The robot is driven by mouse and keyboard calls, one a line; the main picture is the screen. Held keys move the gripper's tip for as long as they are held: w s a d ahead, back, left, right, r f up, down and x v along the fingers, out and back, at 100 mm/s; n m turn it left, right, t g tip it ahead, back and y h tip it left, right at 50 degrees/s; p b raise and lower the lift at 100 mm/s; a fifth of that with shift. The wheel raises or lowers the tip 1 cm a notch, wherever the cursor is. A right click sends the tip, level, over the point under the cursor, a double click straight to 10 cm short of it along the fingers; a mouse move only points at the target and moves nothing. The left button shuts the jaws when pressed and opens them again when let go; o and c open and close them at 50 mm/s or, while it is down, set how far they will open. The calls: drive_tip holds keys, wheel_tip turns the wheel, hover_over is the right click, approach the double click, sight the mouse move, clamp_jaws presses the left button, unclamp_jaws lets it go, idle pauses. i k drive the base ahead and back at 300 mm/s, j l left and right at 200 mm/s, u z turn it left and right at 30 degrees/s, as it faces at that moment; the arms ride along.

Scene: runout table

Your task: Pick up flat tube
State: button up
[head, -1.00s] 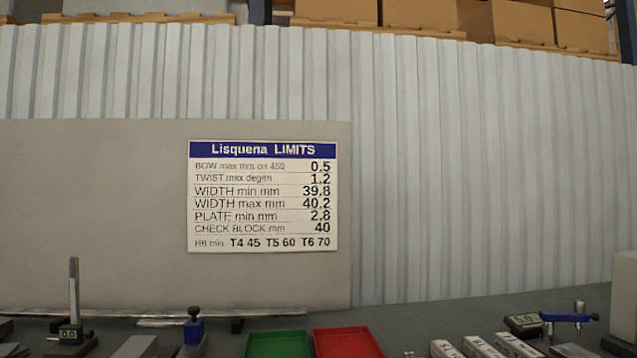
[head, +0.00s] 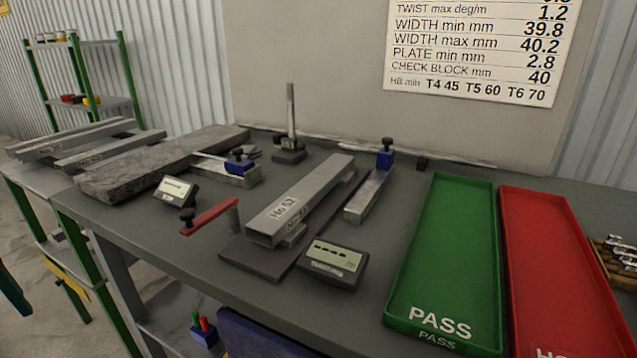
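A grey rectangular metal tube (head: 303,200) marked "Ho 62" lies lengthwise in the middle of the table. It rests on another grey bar (head: 293,238) above a dark plate (head: 258,256). Several more grey tubes (head: 88,136) lie on a stand at the far left. No label shows which of these is the flat tube. My gripper is not in view.
A small display (head: 332,264) stands before the tube, and a red-handled tool (head: 210,215) lies left of it. A green PASS tray (head: 452,245) and a red tray (head: 556,260) are at right. A stone slab (head: 150,165), blue-topped clamps (head: 385,158) and a height gauge (head: 290,135) stand around it.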

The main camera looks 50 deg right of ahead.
sight(271, 226)
drive_tip(key=k+u, duration=0.3)
drive_tip(key=k, duration=0.15)
drive_tip(key=k+j+u, duration=0.3)
drive_tip(key=k, duration=0.15)
